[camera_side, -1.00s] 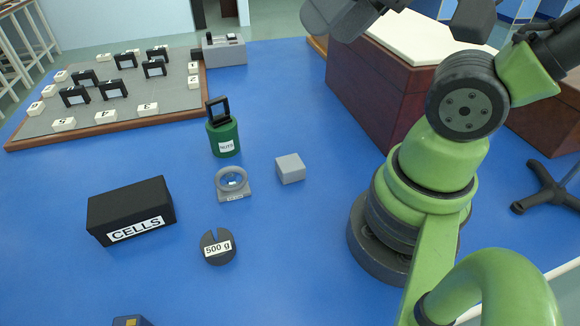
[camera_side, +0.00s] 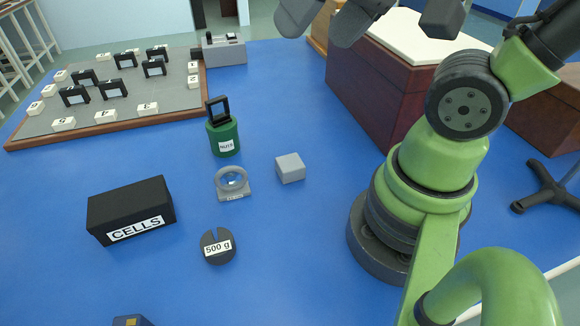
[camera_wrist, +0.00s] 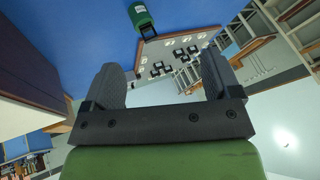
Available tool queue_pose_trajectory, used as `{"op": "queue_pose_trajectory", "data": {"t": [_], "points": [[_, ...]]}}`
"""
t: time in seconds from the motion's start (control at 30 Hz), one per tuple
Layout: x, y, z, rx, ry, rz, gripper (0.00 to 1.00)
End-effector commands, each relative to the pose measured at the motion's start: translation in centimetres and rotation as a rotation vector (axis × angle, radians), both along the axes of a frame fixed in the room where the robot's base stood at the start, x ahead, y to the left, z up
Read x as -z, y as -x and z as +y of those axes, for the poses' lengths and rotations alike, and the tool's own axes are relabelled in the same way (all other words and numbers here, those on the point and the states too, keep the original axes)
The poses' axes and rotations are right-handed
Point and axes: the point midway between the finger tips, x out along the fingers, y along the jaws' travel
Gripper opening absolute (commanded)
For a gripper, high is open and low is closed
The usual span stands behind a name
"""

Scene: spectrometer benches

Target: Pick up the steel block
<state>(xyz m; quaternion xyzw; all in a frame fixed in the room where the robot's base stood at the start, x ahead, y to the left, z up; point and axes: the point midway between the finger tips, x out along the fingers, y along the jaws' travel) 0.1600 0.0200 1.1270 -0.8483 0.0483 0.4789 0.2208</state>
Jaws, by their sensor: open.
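The steel block (camera_side: 290,169) is a small light-grey block on the blue bench in the side view, to the right of a ring-shaped lens holder and left of my arm's base. My gripper (camera_side: 322,19) shows at the top edge of the side view, partly cut off, high above the bench and away from the block. In the wrist view my gripper (camera_wrist: 160,78) has its two dark fingers wide apart with nothing between them. The block does not show in the wrist view.
The lens holder (camera_side: 232,184) and green pot (camera_side: 223,135) stand near the block. A 500 g weight (camera_side: 217,247) and black CELLS box (camera_side: 131,211) lie nearer the front. A large wooden case (camera_side: 375,95) rises behind right. Blue bench is clear around the block.

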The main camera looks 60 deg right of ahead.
Motion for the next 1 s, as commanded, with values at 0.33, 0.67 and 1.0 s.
{"op": "queue_pose_trajectory", "data": {"t": [0.33,0.67,1.0], "points": [[8.4,-6.2,-3.9,0.174,0.045,0.318,0.83],[18.0,-7.3,-6.6,0.274,0.054,0.546,0.83],[22.0,-7.0,-6.9,0.286,0.052,0.592,0.83]]}}
